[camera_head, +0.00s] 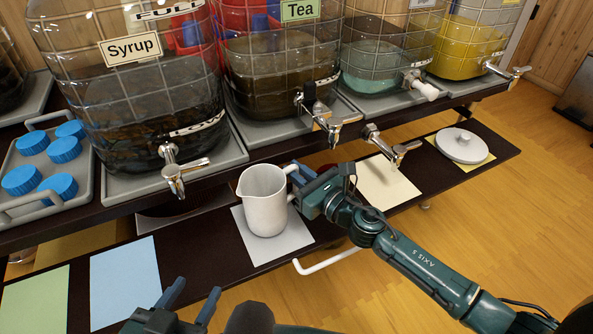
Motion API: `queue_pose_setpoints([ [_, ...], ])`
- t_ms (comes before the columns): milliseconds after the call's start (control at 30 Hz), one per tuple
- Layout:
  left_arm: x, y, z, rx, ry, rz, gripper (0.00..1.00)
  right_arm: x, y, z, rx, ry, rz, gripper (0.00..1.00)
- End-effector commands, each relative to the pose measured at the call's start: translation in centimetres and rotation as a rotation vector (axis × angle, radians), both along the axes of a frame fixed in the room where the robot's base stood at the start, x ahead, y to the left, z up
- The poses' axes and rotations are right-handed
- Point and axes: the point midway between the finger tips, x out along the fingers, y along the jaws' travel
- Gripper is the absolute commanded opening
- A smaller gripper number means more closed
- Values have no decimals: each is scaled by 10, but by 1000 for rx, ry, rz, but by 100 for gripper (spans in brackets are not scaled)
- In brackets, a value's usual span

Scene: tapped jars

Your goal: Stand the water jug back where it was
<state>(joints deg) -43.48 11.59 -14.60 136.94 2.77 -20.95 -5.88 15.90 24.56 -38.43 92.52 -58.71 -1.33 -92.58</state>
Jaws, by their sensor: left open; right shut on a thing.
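The white water jug (265,206) stands upright over a grey mat (283,246) on the lower dark shelf, below the Tea jar. I cannot tell whether its base touches the mat. My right gripper (297,181) is shut on the jug at its right side, where the handle is mostly hidden by the fingers. My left gripper (194,300) is open and empty at the bottom of the view, left of the jug and apart from it.
Tapped jars, one labelled Syrup (134,95) and one Tea (280,75), stand above; their taps overhang the shelf. A white lid (461,146) lies at right.

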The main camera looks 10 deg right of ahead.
Motion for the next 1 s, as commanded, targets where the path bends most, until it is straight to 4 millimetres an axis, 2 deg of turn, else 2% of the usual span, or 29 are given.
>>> queue_pose_setpoints([
  [767,0,-1,-6,-1,1,-1,49,0,0,-6,1,0,0,0],
  [800,0,-1,-6,-1,2,-2,49,0,0,-6,1,0,0,16],
  [1000,-1,-1,-6,-1,1,-2,49,0,0,-6,1,0,0,32],
])
